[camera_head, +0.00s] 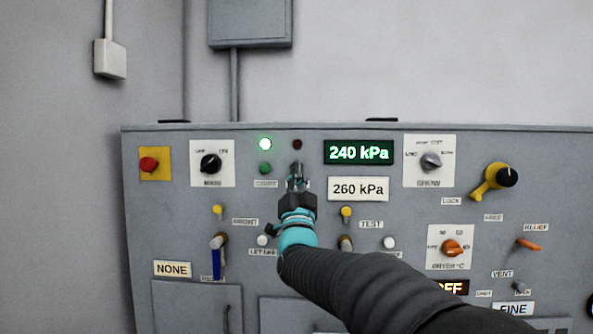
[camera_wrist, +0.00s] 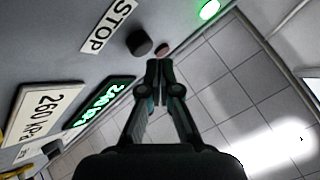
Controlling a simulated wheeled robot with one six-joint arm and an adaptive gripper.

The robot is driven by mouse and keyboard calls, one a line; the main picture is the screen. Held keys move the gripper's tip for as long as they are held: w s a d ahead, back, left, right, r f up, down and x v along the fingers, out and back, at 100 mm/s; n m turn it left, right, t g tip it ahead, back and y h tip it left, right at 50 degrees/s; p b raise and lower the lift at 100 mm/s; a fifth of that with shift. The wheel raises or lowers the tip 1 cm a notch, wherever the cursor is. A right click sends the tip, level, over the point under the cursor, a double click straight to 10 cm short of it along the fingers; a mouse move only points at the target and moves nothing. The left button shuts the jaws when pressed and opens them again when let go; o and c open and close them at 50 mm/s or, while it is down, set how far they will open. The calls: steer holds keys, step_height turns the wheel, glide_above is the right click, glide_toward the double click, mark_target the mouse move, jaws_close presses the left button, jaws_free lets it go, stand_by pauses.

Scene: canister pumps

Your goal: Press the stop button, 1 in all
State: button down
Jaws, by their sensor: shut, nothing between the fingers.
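The stop button (camera_wrist: 139,43) is a dark round knob above its STOP label on the grey panel, seen in the wrist view. In the wrist view the tips appear just beside the stop button and below a dull red lamp (camera_wrist: 162,50). I cannot tell whether they touch the panel. The stop button appears uncovered in the wrist view.
A lit green lamp (camera_head: 265,143) and a green button (camera_head: 265,168) are left of my gripper. Displays read 240 kPa (camera_head: 359,152) and 260 kPa (camera_head: 358,189) at right. A red mushroom button (camera_head: 149,165) and a black knob (camera_head: 210,163) are farther left.

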steer(key=shift+w, duration=0.4)
steer(key=shift+w+b, duration=0.4)
steer(key=shift+w, duration=0.1)
stand_by(0.8)
steer(key=shift+s, duration=0.15)
steer(key=shift+s+b, duration=0.8)
steer(key=shift+b, duration=0.25)
steer(key=s+b, duration=0.4)
steer(key=s, duration=0.1)
steer(key=shift+a, duration=0.1)
stand_by(0.7)
